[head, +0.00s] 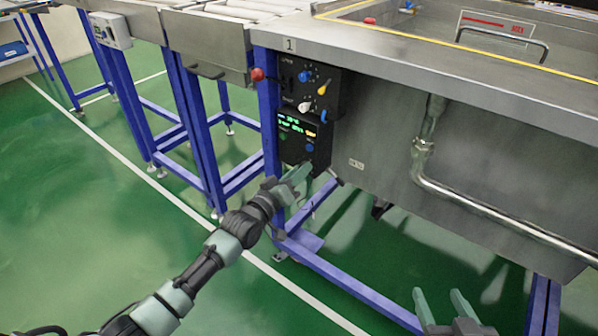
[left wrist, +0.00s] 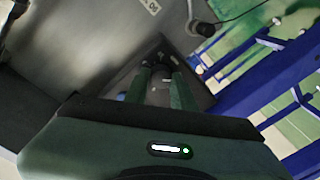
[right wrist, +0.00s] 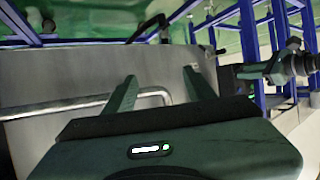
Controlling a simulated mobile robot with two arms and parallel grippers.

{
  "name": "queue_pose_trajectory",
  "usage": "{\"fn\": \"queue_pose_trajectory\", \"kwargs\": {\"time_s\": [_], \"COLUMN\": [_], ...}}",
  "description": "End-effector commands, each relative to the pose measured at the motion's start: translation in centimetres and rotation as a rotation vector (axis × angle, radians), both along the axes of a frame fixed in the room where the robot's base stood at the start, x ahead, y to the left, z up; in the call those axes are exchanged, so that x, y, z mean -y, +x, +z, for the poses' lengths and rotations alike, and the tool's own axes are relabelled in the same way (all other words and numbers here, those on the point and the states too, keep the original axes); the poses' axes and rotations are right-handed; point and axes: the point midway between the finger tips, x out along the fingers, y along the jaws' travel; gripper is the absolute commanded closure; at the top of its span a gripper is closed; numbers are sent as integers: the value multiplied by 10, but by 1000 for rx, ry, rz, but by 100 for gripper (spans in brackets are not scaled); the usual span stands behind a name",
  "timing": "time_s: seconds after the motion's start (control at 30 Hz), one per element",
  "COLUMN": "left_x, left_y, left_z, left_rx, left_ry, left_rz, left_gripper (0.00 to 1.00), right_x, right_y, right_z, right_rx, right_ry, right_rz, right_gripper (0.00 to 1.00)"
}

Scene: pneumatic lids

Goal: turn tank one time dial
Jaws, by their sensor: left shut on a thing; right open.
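The tank one control panel (head: 305,118) is a dark box under the tank's left corner, below a plate marked 1. It carries several coloured knobs, a lit display (head: 297,122) and a blue knob (head: 310,148) low down. My left gripper (head: 298,174) is at the panel's lower edge, its fingers closed on the small time dial, which they hide in the head view. In the left wrist view the fingers (left wrist: 160,85) straddle a dark grey piece against the panel. Its setting cannot be read. My right gripper (head: 442,298) is open and empty, low in front of the tank.
The steel tank (head: 480,150) with a pipe (head: 480,203) fills the right side. Blue frame legs (head: 268,120) stand beside the panel. A roller conveyor (head: 215,25) is at the back left. The green floor (head: 100,220) at left is free.

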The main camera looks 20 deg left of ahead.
Motion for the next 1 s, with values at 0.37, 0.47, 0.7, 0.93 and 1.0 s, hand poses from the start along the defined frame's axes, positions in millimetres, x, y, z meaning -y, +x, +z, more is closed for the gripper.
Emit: {"fn": "queue_pose_trajectory", "kwargs": {"time_s": [0.37, 0.47, 0.7, 0.93, 1.0], "left_x": [0, 0, 1, 1, 1], "left_y": [0, 0, 0, -1, -1], "left_z": [1, 1, 0, -1, -1], "left_rx": [69, 100, 177, 253, 276], "left_ry": [199, 283, 499, 705, 767], "left_rz": [0, 0, 0, 0, -1], "left_gripper": [100, 100, 100, 100, 100], "right_x": [16, 23, 37, 48, 50], "right_y": [-35, -52, -95, -131, -140], "right_z": [-40, -53, -77, -89, -91], "right_rx": [-263, -363, -586, -748, -787], "right_ry": [-62, -84, -131, -165, -172], "right_rz": [-20, -27, -44, -56, -59], "right_gripper": [45, 45, 45, 45, 45]}}
